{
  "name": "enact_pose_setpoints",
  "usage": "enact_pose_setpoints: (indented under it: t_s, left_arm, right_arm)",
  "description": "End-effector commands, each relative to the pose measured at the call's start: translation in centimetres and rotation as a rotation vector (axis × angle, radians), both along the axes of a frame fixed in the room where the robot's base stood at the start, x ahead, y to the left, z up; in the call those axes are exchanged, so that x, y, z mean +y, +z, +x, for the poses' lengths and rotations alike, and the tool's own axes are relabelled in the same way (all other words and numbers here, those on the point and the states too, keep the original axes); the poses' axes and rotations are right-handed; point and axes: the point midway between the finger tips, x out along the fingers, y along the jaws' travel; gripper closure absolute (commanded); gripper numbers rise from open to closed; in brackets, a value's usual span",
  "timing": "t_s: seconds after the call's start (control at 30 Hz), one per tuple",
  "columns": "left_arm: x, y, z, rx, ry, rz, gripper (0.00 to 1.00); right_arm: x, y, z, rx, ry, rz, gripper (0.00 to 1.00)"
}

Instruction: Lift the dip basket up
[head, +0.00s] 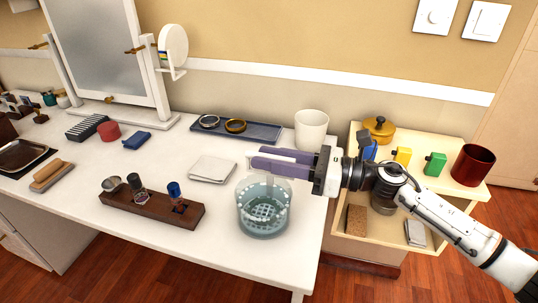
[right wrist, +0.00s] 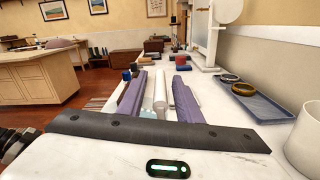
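The dip basket (head: 265,212) is a perforated pale basket inside a translucent teal jar near the front right of the white table. It stands upright, and its upper part looks clear. My right gripper (head: 256,160) reaches in from the right, just above and behind the jar, with its two purple fingers apart. In the right wrist view the fingers (right wrist: 158,80) are also spread, with pale rod-like shapes between them that I cannot identify. I cannot tell whether the fingers touch the basket's top. My left gripper is not in view.
A blue tray (head: 237,130) with rings and a white cup (head: 311,130) stand farther back.

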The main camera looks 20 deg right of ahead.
Motion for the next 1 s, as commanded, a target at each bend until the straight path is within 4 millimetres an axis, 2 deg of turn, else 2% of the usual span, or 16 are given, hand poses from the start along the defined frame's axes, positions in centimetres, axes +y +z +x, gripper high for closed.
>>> enact_pose_setpoints:
  t_s: [0.3,0.37,0.5,0.73,0.83,1.0]
  left_arm:
    - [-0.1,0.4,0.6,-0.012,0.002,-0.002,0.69]
    - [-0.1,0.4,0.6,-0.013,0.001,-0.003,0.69]
    - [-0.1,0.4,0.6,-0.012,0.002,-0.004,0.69]
    - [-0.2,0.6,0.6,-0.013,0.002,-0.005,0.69]
    - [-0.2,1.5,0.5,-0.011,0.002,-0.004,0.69]
    - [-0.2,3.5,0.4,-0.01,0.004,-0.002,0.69]
  right_arm:
    - [0.3,-0.1,0.2,0.001,0.0,0.0,0.68]
    - [0.3,-0.1,0.2,0.001,0.0,0.0,0.75]
    - [0.3,-0.1,0.2,0.001,0.0,0.0,0.99]
    - [0.3,0.1,0.2,0.001,0.0,0.0,1.0]
    - [0.3,1.6,0.2,-0.001,0.001,0.0,1.0]
    - [0.3,5.6,0.2,-0.002,0.001,-0.002,1.0]
